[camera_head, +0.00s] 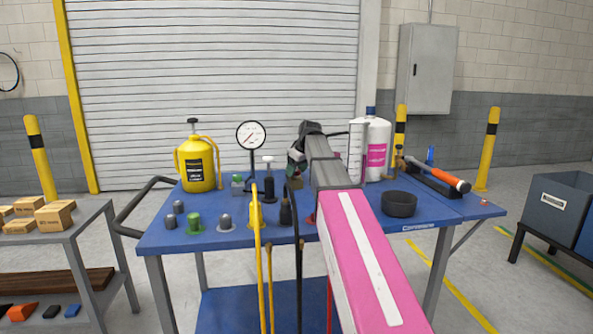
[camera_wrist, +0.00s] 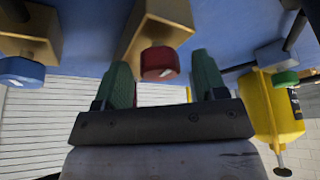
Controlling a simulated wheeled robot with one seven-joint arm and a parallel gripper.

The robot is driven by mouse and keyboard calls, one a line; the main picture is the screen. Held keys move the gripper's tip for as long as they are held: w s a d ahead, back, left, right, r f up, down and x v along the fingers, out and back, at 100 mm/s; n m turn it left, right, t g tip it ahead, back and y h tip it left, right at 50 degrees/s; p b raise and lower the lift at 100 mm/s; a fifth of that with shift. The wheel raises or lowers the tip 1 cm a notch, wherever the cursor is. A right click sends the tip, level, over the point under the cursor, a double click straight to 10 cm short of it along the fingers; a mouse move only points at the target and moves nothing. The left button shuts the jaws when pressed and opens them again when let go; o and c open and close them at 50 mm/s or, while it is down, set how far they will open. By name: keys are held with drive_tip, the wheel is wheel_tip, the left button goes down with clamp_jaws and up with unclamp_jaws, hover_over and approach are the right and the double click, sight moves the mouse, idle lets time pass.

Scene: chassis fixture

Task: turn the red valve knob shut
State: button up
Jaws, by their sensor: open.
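In the wrist view, the red valve knob (camera_wrist: 159,64) sits on the end of a brass-coloured valve body (camera_wrist: 150,22). My gripper (camera_wrist: 162,60) is open, with one green finger on each side of the red knob. Gaps show between the knob and both fingers, so neither visibly touches it. In the head view, my gripper (camera_head: 296,170) is low over the middle of the blue cart (camera_head: 275,232). I cannot make out the red knob there; my arm covers that area.
A blue knob (camera_wrist: 20,72) is left of the red one in the wrist view. In the head view, a pressure gauge (camera_head: 251,136) and yellow can (camera_head: 198,165) stand left of my arm. A white bottle (camera_head: 376,150) and black ring (camera_head: 398,204) are to its right.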

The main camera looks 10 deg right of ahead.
drive_tip(key=c, duration=0.9)
drive_tip(key=shift+m, duration=0.4)
drive_tip(key=m+h, duration=0.1)
drive_tip(key=m, duration=0.2)
drive_tip(key=shift+s+a+m+t, duration=0.1)
drive_tip(key=shift+m+t, duration=0.2)
drive_tip(key=shift+t, duration=0.1)
drive_tip(key=m+h, duration=0.2)
drive_tip(key=m, duration=0.2)
drive_tip(key=shift+m, duration=0.3)
drive_tip(key=m+h, duration=0.1)
drive_tip(key=m, duration=0.1)
drive_tip(key=m+h, duration=0.1)
drive_tip(key=m, duration=0.1)
drive_tip(key=shift+a+g, duration=0.1)
drive_tip(key=shift+g, duration=0.2)
drive_tip(key=shift+m+g+h, duration=0.5)
drive_tip(key=shift+m+h, duration=0.2)
drive_tip(key=shift+m, duration=1.8)
